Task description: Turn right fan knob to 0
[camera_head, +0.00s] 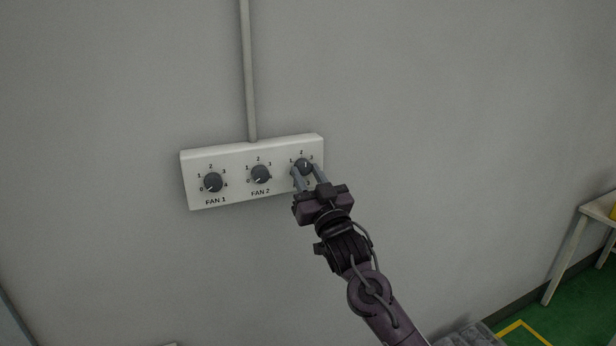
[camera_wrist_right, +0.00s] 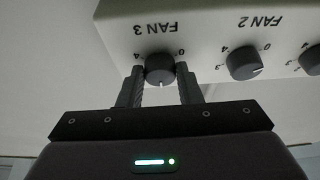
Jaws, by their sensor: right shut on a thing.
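The right fan knob (camera_head: 304,166), dark and round, is at the right end of the white control box on the wall. It also shows in the right wrist view (camera_wrist_right: 160,68) below the label FAN 3, upside down there. Its pale pointer mark faces away from the label, towards about 2. My right gripper (camera_head: 307,173) has a finger on each side of this knob and is shut on it. The fingers hide part of the dial and its label in the head view. My left gripper is not in view.
The FAN 2 knob (camera_head: 260,174) and FAN 1 knob (camera_head: 213,183) sit to the left on the same box (camera_head: 233,155). A vertical pipe (camera_head: 248,70) runs up from the box. A table (camera_head: 572,240) stands at the far right. The wall around the box is bare.

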